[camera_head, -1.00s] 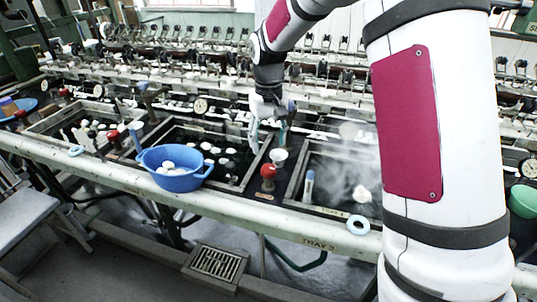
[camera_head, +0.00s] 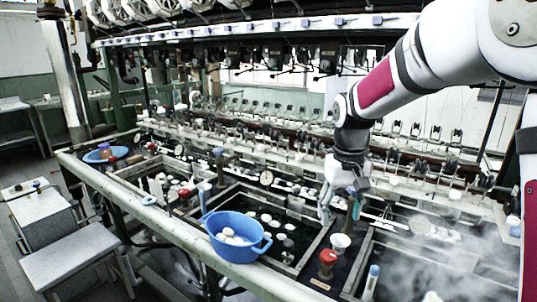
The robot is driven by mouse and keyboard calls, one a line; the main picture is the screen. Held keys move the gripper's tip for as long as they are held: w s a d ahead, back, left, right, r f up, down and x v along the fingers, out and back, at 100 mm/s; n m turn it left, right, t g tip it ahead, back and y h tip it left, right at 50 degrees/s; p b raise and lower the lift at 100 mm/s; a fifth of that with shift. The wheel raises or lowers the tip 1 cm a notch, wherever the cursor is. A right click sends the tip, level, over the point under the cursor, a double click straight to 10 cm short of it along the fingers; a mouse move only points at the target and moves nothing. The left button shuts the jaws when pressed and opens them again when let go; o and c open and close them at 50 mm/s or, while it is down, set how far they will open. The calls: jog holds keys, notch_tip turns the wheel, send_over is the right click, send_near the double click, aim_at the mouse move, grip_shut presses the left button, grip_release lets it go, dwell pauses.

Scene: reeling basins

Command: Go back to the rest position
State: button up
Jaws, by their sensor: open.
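My gripper (camera_head: 338,208) hangs pointing down from my white and dark red arm, right of the picture's middle. Its two fingers are apart and nothing shows between them. Whether the fingertips touch anything is hard to tell.
A blue tub (camera_head: 236,240) with white cocoons sits on the front rail, left of my gripper. A blue bowl (camera_head: 105,153) is at the far left. Steam rises from the right basin (camera_head: 400,262). A grey bench (camera_head: 75,262) stands at left. Reeling machinery fills the back.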

jog(key=s+r+t, duration=0.1)
jog(key=s+r, duration=0.3)
jog(key=s, duration=0.3)
jog(key=s+r+t, duration=0.1)
jog(key=s+r, duration=0.3)
jog(key=s, duration=0.3)
jog(key=s+f+t, duration=0.1)
jog(key=s, duration=1.4)
jog(key=shift+f+m+t, duration=0.3)
jog(key=shift+f, duration=0.1)
